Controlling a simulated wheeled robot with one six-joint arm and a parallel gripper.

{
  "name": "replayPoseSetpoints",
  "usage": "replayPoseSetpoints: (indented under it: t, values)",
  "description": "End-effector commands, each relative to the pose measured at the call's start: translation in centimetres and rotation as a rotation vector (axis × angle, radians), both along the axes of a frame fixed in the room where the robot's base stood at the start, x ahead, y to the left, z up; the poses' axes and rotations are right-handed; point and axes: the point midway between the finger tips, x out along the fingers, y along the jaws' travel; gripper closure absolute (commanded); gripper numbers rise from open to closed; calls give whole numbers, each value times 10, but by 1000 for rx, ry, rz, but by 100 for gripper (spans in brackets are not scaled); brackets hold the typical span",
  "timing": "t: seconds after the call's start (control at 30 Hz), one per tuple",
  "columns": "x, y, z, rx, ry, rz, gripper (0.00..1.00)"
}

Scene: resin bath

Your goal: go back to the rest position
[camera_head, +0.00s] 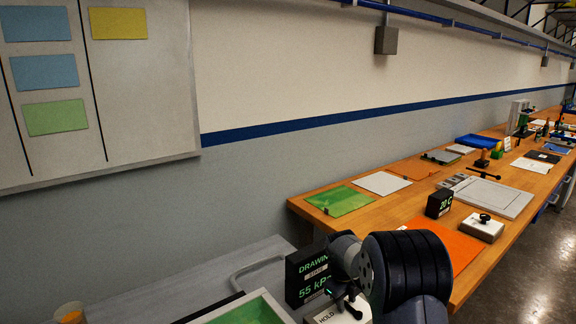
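My arm shows at the bottom centre-right of the head view as dark, ribbed links and a grey joint. It stands in front of the bench's near left part and hides some of it. My gripper cannot be made out in this view, so I cannot see whether it holds anything. No mark of a rest position shows.
A black display (305,277) reading "55 kPa" and a white box labelled "HOLD" (326,318) stand close beside my arm. A tray (272,303) with a green inside lies at the bottom. The wooden bench (393,209) carries an orange sheet (458,246) and a "20 C" display (439,203).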

Motion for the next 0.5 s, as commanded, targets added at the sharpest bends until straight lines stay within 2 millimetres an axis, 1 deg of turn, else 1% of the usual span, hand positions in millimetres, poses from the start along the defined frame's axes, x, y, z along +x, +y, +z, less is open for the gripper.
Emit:
replayPoseSetpoints:
  t: [0.03,0.2,0.5]
  values:
    - [-3,2,4,1,3,39,67]
    - [-7,5,4,1,3,152,67]
    - [-9,7,2,0,1,234,67]
